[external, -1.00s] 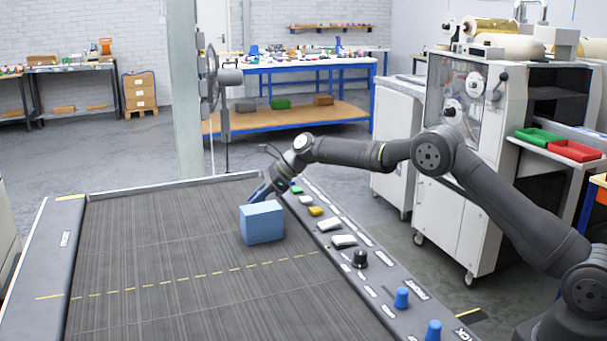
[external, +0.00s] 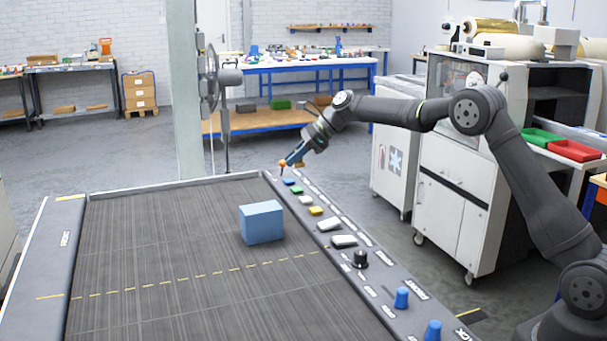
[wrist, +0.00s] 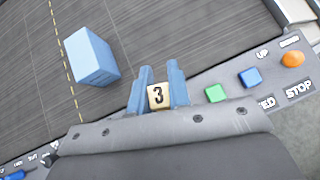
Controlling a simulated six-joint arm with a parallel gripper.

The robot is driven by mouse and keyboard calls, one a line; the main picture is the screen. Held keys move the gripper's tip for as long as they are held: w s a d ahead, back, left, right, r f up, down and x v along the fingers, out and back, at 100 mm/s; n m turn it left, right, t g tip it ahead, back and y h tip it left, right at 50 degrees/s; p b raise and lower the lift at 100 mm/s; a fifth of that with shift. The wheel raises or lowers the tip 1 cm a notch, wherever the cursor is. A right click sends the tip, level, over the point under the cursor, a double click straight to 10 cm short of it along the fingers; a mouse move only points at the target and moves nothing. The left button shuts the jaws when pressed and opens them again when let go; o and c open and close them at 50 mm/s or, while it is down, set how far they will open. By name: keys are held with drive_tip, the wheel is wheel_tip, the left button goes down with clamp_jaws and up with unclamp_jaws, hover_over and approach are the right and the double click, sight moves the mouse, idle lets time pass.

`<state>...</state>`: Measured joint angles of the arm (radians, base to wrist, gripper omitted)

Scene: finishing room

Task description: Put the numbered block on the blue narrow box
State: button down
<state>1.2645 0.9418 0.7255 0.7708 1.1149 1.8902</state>
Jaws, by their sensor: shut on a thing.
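The numbered block (wrist: 157,96) is small and cream-coloured, with a black "3" facing the wrist camera. My gripper (wrist: 158,90) is shut on it, with one blue finger on each side. In the external view my gripper (external: 291,162) is raised over the far end of the control panel, so the block is held in the air. The blue narrow box (external: 262,222) stands on the dark conveyor belt, nearer the camera and left of my gripper. In the wrist view the box (wrist: 92,56) lies left of the fingers, apart from them, and its visible top is bare.
The control panel (external: 372,277) runs along the belt's right edge, with coloured buttons, a black knob (external: 360,259) and blue knobs (external: 401,298) standing up from it. The belt (external: 160,260) around the box is clear. A white machine (external: 450,190) stands behind the arm.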

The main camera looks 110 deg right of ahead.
drive_tip(key=a+r+m+h, duration=0.1)
drive_tip(key=a+r+m, duration=0.1)
drive_tip(key=a+r, duration=0.6)
approach(253, 205)
drive_tip(key=w, duration=0.2)
drive_tip(key=w+d+r, duration=0.1)
drive_tip(key=shift+w+g, duration=0.3)
drive_tip(key=shift+w, duration=0.05)
drive_tip(key=shift+w+f, duration=0.1)
drive_tip(key=shift+f, duration=1.95)
drive_tip(key=shift+a+f, duration=0.1)
drive_tip(key=shift+f, duration=0.1)
drive_tip(key=c, duration=1.3)
unclamp_jaws()
drive_tip(key=shift+c, duration=0.2)
drive_tip(key=shift+r, duration=0.1)
